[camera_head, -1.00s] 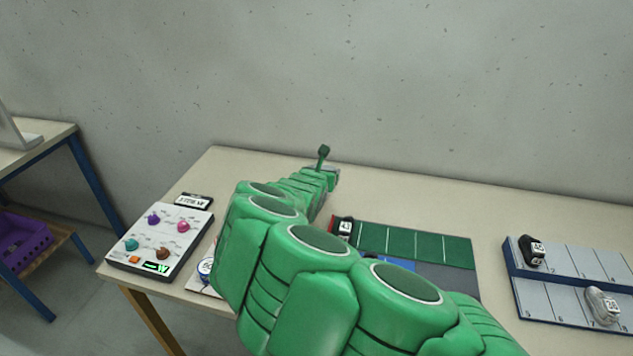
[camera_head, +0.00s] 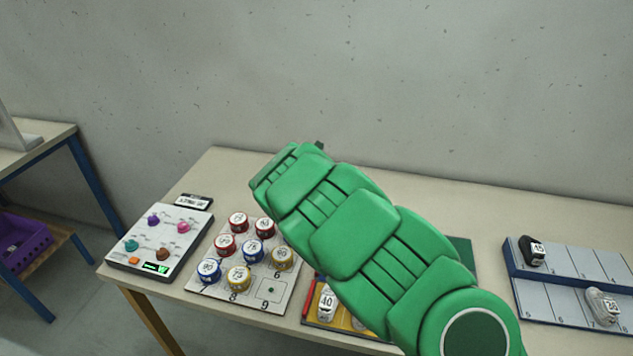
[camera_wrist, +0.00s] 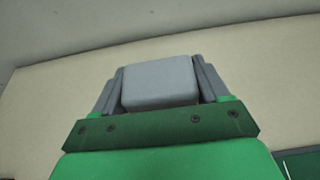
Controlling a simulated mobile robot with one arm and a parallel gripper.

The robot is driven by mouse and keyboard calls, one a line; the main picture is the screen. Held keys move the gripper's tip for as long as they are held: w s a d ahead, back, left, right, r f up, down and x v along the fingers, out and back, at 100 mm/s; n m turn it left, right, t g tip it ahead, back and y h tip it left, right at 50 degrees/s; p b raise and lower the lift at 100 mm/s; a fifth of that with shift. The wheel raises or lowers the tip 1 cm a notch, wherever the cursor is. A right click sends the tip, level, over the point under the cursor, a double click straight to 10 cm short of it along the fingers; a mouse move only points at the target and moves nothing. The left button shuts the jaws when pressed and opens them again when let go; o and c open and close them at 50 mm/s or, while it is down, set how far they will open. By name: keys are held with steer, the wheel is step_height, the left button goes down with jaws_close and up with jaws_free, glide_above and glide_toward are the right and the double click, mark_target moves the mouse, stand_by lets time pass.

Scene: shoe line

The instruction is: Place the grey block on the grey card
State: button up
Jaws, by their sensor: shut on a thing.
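The grey block (camera_wrist: 160,88) is between the two grey fingers of my gripper (camera_wrist: 160,72) in the wrist view. My gripper is shut on it, and bare beige tabletop lies beyond. In the head view my green arm reaches across the table toward the wall and hides the gripper and the block. I cannot make out the grey card in either view now; my arm covers much of the table's middle.
A white board (camera_head: 212,287) with several numbered round pieces stands left of my arm. Left of it is a control panel (camera_head: 197,229). A yellow tray (camera_head: 345,320) and a green mat (camera_head: 462,247) show beside my arm. A divided grey rack (camera_head: 560,310) is at right.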

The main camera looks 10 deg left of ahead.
steer(key=shift+w+a+f, duration=0.3)
steer(key=shift+w+f, duration=0.5)
steer(key=shift+f, duration=0.2)
steer(key=shift+w+a+f, duration=0.35)
steer(key=shift+w+f, duration=0.4)
steer(key=shift+f, duration=0.3)
steer(key=shift+w+a+f, duration=0.3)
steer(key=shift+w+f, duration=0.5)
steer(key=shift+f, duration=0.2)
steer(key=shift+w+f, duration=0.1)
steer(key=shift+f, duration=1.45)
steer(key=shift+f, duration=0.1)
steer(key=o, duration=1.1)
steer(key=shift+s+r, duration=0.4)
steer(key=shift+s, duration=0.2)
steer(key=shift+v, duration=5.35)
